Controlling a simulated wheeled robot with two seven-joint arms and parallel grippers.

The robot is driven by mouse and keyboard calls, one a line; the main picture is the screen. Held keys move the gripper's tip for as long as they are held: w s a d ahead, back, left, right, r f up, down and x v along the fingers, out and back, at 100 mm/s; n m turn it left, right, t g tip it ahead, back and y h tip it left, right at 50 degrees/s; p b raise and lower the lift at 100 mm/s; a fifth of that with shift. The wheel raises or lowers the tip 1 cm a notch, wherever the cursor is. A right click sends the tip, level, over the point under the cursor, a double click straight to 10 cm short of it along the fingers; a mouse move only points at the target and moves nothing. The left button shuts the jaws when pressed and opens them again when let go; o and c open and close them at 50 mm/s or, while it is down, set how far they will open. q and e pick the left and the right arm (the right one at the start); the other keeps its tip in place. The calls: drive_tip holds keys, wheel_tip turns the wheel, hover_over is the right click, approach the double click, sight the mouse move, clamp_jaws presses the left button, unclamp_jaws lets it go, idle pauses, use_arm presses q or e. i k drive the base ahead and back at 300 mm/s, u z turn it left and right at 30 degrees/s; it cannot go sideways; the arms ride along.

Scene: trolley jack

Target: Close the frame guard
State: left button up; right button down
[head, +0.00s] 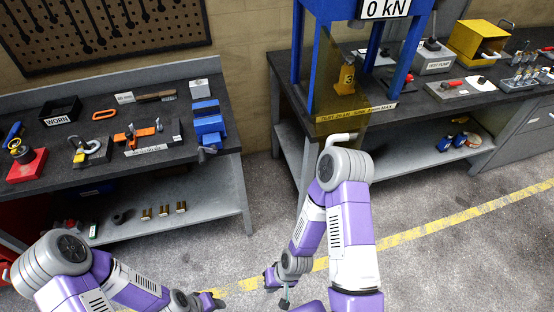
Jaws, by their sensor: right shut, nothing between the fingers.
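The frame guard is a see-through amber panel (328,95) on the blue press frame (298,50). It stands swung out from the left front post toward me, so it is open. A white bent bar (341,137), perhaps its handle, shows at its lower edge, partly behind my right elbow. My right gripper (270,279) is shut and empty, low in the picture and well apart from the guard. My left gripper (214,300) is at the bottom edge, far from the guard; its fingers are too small to read.
A yellow block marked 3 (346,80) stands inside the press, seen near the panel. The press bench (420,110) extends right with a yellow box (477,40). A left bench (100,165) holds tools and a blue vise (208,124). The floor between is clear.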

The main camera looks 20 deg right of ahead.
sight(320, 115)
drive_tip(key=u, duration=0.95)
drive_tip(key=i, duration=1.1)
drive_tip(key=z, duration=2.5)
